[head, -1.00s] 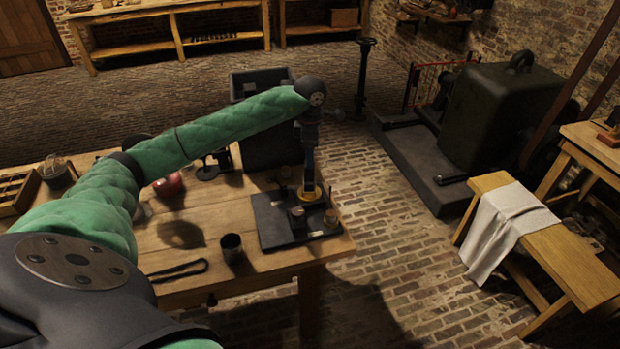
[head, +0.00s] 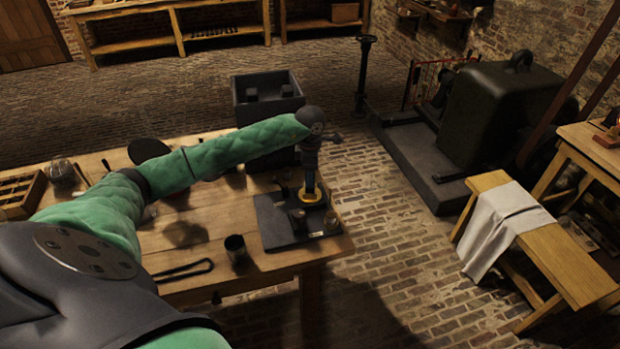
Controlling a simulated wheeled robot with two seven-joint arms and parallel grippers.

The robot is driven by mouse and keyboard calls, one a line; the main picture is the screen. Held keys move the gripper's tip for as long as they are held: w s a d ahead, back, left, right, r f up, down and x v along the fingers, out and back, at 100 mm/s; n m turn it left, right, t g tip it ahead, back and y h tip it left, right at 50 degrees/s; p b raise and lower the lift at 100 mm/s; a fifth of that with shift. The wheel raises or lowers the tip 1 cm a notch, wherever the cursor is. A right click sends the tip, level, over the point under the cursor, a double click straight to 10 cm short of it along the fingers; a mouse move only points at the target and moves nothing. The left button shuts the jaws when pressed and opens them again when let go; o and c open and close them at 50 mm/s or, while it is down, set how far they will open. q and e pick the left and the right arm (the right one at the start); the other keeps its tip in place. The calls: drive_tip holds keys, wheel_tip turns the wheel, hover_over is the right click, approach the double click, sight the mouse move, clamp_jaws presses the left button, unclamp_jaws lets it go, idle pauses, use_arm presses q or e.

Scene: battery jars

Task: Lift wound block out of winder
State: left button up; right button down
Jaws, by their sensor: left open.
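The winder (head: 272,229) is a dark flat plate with small posts and fittings, at the right end of the wooden table. My right gripper is not in view.
A dark open bin (head: 268,112) stands behind the table's right end. Brick floor lies to the right.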

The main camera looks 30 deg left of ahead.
use_arm(q)
drive_tip(key=shift+f, duration=0.15)
drive_tip(key=c, duration=1.2)
